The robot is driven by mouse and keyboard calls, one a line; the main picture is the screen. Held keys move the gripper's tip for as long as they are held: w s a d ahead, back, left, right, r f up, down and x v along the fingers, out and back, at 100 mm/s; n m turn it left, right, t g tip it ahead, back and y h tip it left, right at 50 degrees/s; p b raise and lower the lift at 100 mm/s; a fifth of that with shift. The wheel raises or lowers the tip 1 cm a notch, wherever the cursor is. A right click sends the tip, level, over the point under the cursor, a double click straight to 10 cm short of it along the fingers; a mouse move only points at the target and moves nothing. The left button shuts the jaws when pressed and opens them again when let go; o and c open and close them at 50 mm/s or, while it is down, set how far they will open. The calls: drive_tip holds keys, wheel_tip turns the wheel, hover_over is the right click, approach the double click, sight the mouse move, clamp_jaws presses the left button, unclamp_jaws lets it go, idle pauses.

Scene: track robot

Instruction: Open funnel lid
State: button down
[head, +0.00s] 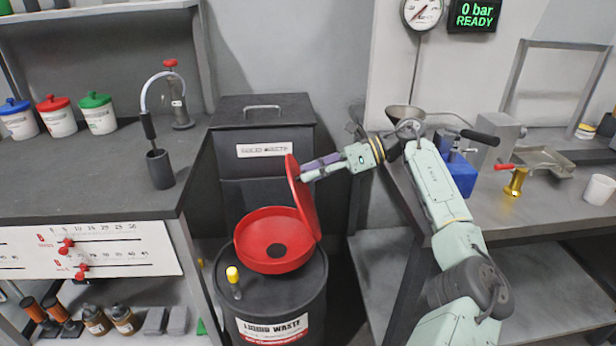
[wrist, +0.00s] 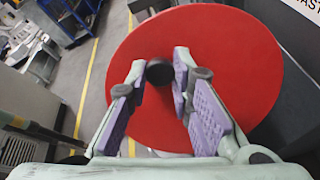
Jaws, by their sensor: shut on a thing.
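The red funnel (head: 270,238) sits on top of the black liquid waste drum (head: 275,315). Its red lid (head: 301,192) stands raised, nearly upright, at the funnel's right side. In the wrist view the lid is a large red disc (wrist: 235,50) with a dark round knob (wrist: 159,72) on it. My gripper (head: 309,174) reaches the lid from the right, and in the wrist view its purple finger pads (wrist: 157,82) are shut on the knob from both sides. The funnel's inside shows, with a dark hole in its middle.
A yellow-topped fitting (head: 233,275) stands on the drum's front left. A dark solid waste bin (head: 262,140) is behind. A left counter (head: 100,185) and a right workbench (head: 420,215) flank the drum.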

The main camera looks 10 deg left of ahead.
drive_tip(key=shift+d, duration=0.1)
idle(0.3)
drive_tip(key=c, duration=1.4)
unclamp_jaws()
wheel_tip(320, 180, up, 10)
